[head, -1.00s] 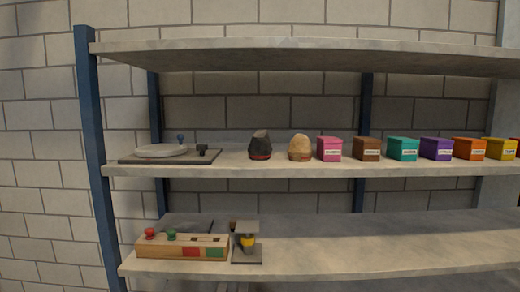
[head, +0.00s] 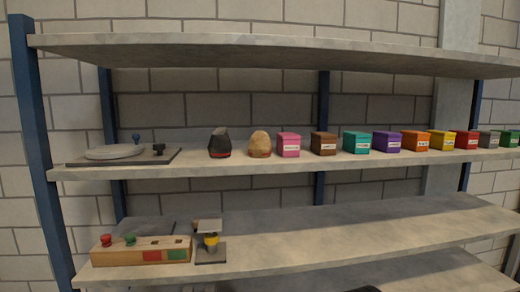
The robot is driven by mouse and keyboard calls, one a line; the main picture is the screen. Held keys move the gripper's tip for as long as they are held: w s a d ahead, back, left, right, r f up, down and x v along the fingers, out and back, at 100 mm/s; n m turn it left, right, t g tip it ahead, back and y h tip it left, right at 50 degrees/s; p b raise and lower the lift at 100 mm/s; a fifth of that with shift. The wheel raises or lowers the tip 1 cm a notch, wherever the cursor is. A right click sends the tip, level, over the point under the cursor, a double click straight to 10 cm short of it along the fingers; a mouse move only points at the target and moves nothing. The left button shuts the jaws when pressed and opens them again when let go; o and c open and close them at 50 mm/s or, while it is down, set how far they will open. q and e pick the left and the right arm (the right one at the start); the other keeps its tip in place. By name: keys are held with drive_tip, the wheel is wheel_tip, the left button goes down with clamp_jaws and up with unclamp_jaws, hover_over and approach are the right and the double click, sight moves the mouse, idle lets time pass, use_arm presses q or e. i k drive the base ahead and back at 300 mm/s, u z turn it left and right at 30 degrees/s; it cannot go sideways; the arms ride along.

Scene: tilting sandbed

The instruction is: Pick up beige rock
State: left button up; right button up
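The beige rock (head: 260,144) stands on the middle shelf (head: 240,166) in the head view, left of the picture's middle. It is rounded, with a reddish-brown band near its base. A black rock (head: 220,143) with a red band stands just left of it, and a pink box (head: 289,145) stands close on its right. Neither of my grippers can be made out in the view. A small dark shape at the bottom edge is too cut off to identify.
Several coloured boxes line the middle shelf to the right, including a brown box (head: 324,143). A round grey plate on a dark base (head: 124,156) is at the left. Below are a wooden block with coloured knobs (head: 141,251) and a small device (head: 209,241). The upper shelf (head: 260,45) overhangs.

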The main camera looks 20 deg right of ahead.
sight(260, 146)
drive_tip(key=k, duration=0.65)
drive_tip(key=z, duration=0.6)
drive_tip(key=i, duration=0.65)
drive_tip(key=z, duration=0.85)
drive_tip(key=i, duration=1)
drive_tip(key=u, duration=0.25)
